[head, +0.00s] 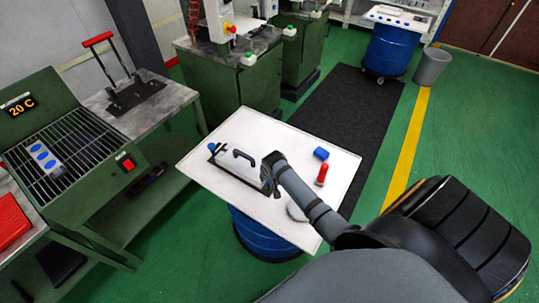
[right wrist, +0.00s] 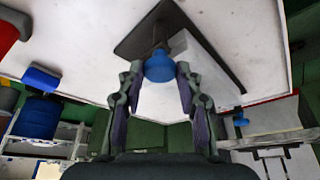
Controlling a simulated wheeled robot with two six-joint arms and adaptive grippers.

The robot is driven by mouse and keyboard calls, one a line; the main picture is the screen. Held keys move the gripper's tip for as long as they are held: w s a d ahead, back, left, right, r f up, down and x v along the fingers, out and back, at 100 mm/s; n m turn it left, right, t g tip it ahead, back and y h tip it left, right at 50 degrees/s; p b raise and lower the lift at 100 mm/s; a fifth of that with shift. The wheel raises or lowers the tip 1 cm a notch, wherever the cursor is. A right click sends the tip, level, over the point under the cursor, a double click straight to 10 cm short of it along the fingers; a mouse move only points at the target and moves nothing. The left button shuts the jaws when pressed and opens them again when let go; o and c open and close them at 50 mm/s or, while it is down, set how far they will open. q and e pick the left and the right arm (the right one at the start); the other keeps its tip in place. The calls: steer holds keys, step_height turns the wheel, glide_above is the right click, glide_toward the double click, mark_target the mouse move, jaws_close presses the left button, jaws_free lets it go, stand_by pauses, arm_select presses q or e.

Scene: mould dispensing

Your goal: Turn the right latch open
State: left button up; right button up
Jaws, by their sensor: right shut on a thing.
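The mould is a pale block (head: 238,165) with a black handle on top and a black base plate (right wrist: 137,42), lying on a white tabletop (head: 285,133). My right gripper (head: 269,187) is at the mould's right end. In the right wrist view, its fingers (right wrist: 158,78) are closed around the blue knob of the right latch (right wrist: 160,66). In the head view the gripper mostly hides this latch. The left latch's blue knob (head: 211,147) shows at the mould's other end and in the right wrist view (right wrist: 241,119). My left gripper is not in view.
A blue piece (head: 321,153) and a red bottle-like item (head: 321,174) stand on the tabletop right of the mould. A pale round item (head: 297,211) lies near its front edge, partly behind my arm. A blue drum (head: 262,240) is under the tabletop. A green machine (head: 62,145) stands left.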

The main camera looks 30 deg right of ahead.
steer(key=o, duration=1.1)
steer(key=v, duration=1.2)
steer(key=shift+f, duration=0.1)
